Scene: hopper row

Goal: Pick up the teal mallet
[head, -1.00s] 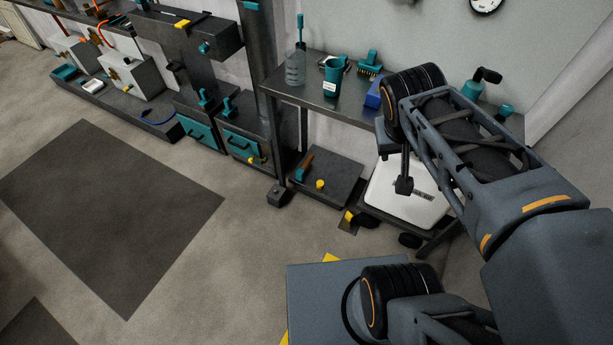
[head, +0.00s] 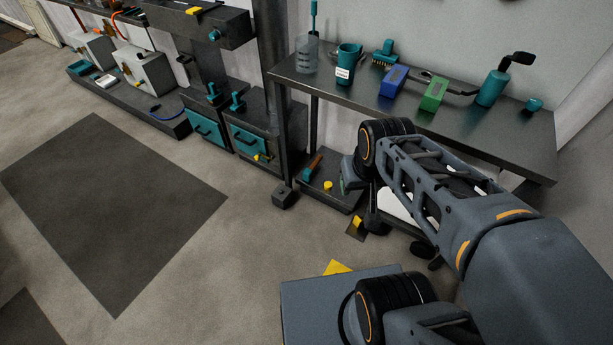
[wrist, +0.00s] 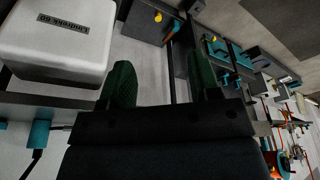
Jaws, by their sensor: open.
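The teal mallet (head: 313,166), with a brown handle and a small teal head, lies on the dark low platform left of my arm. In the wrist view, the mallet's brown handle (wrist: 176,26) shows near the top edge, beyond my fingers. My gripper (wrist: 163,70) is open, with its two dark green fingers apart and nothing between them. In the head view my gripper (head: 346,180) is to the right of the mallet, close to the platform's right side and partly hidden by my own arm.
A yellow knob (head: 328,185) is beside the mallet on the low platform (head: 334,199). A white box (wrist: 55,38) stands right of it. The workbench (head: 455,124) above holds a blue block (head: 393,81), a green block (head: 433,94) and a teal bottle (head: 492,88). Open floor lies left.

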